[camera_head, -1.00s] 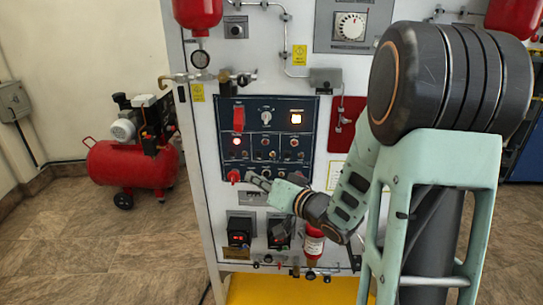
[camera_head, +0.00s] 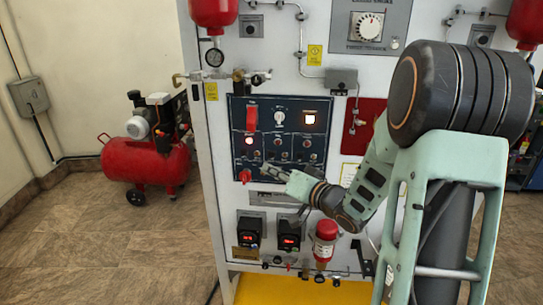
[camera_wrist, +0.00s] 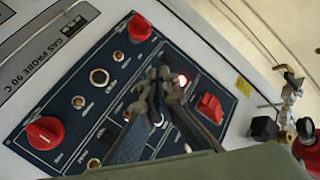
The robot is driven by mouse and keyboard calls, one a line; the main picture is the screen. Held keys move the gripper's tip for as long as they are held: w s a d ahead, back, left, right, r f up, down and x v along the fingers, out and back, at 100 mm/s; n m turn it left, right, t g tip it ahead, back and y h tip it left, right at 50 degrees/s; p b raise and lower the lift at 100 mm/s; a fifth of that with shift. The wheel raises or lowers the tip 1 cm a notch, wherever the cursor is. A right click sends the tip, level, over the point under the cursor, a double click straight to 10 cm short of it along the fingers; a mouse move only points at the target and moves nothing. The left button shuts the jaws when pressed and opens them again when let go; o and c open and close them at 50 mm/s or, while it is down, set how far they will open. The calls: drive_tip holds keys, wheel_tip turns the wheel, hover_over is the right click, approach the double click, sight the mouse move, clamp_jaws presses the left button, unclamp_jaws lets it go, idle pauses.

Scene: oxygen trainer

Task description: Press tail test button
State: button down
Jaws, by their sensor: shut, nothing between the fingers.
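A dark blue control panel (camera_head: 278,137) is on the front of the grey-white cabinet. I cannot read which button is the tail test one. My gripper (camera_head: 267,173) is in front of the panel's lower part, right of the red knob. In the wrist view my gripper (camera_wrist: 166,75) is shut and empty, its tips close to the panel by the lit lamp (camera_wrist: 182,80). The fingers hide part of the panel; contact is unclear.
A pipe fitting with valves (camera_wrist: 287,110) sticks out beside the panel. A red compressor (camera_head: 150,165) stands on the floor at left, with open floor in front.

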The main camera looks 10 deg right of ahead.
drive_tip(key=shift+w+d+p, duration=0.1)
drive_tip(key=shift+w+d, duration=0.1)
drive_tip(key=shift+w, duration=0.45)
drive_tip(key=shift+w+d+p, duration=0.1)
drive_tip(key=shift+w+d, duration=0.15)
drive_tip(key=shift+w, duration=0.45)
drive_tip(key=shift+w+d+p, duration=0.1)
drive_tip(key=shift+w+d, duration=0.1)
drive_tip(key=shift+w, duration=0.45)
drive_tip(key=shift+w+d, duration=0.15)
drive_tip(key=shift+w, duration=0.2)
drive_tip(key=shift+w+d+p, duration=0.1)
drive_tip(key=shift+w+p, duration=0.25)
drive_tip(key=shift+w, duration=0.05)
idle(0.5)
drive_tip(key=shift+s, duration=0.15)
drive_tip(key=shift+s+a, duration=0.25)
drive_tip(key=shift+s, duration=0.4)
drive_tip(key=shift+s+a, duration=0.25)
drive_tip(key=shift+s, duration=0.55)
drive_tip(key=shift+s+a, duration=0.25)
drive_tip(key=shift+s, duration=0.55)
drive_tip(key=shift+s+a, duration=0.25)
drive_tip(key=shift+s, duration=0.55)
